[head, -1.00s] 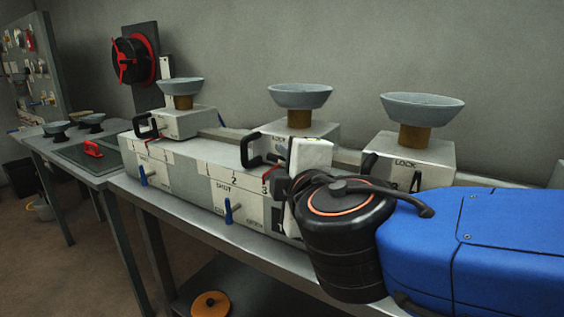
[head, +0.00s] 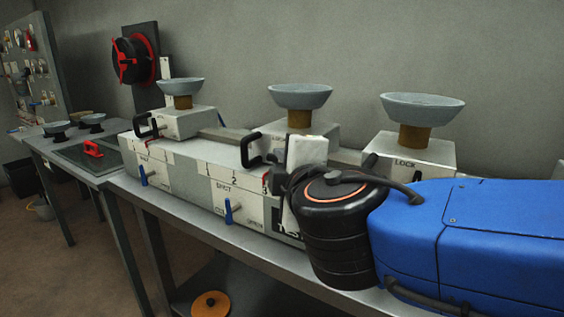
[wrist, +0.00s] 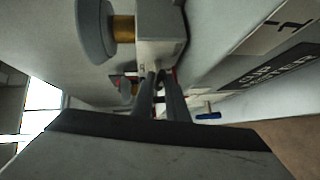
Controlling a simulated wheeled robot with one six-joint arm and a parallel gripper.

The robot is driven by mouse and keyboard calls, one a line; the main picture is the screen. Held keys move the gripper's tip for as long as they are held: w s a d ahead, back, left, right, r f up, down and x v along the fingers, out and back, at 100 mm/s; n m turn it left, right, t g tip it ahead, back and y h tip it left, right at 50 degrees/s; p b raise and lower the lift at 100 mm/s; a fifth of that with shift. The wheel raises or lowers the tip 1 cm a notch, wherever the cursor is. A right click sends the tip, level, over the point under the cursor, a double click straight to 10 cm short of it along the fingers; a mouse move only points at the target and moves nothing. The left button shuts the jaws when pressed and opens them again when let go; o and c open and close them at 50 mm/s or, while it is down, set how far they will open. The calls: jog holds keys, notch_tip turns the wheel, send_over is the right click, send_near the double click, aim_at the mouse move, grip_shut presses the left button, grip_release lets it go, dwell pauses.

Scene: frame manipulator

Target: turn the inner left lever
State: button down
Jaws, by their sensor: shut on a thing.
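The inner left lever (head: 251,149) appears to be the black bracket-shaped handle on the middle grey block (head: 318,131), below a grey bowl on a brown neck. My gripper (wrist: 162,75) has its two dark fingers close together at this block in the wrist view, shut on what appears to be part of the lever. The gripped spot is too small to make out. In the head view the fingertips are hidden behind the pale end of my arm, just right of the handle. Small red parts show near the fingertips in the wrist view.
Similar blocks with bowls stand to the left (head: 183,123) and right (head: 410,150). Blue levers (head: 143,174) and (head: 229,211) stick out of the white front panel. A side table (head: 75,152) with a red handle stands at far left. A wall is close behind.

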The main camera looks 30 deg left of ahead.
jog(key=shift+a+r+n+g+h, duration=0.15)
jog(key=shift+n+g+h, duration=0.3)
jog(key=shift+n+h, duration=0.3)
jog(key=shift+a+r+n+g+h, duration=0.15)
jog(key=shift+n+g+h, duration=0.3)
jog(key=shift+n+h, duration=0.3)
jog(key=h, duration=0.1)
jog(key=n+h, duration=0.1)
jog(key=h, duration=0.1)
jog(key=shift+a+r+n+g, duration=0.15)
jog(key=shift+n+g, duration=0.15)
jog(key=shift+g, duration=0.1)
jog(key=h, duration=0.1)
jog(key=n+h, duration=0.1)
jog(key=h, duration=0.1)
jog(key=shift+a+r+n+g+h, duration=0.1)
jog(key=shift+a+n+g+h, duration=0.2)
jog(key=shift+n+h, duration=0.1)
jog(key=shift+a+n+h, duration=0.15)
jog(key=shift+n+h, duration=0.65)
jog(key=shift+h, duration=0.8)
jog(key=shift+w, duration=0.1)
jog(key=shift+r, duration=0.1)
jog(key=c, duration=1.7)
grip_release()
jog(key=shift+c, duration=0.2)
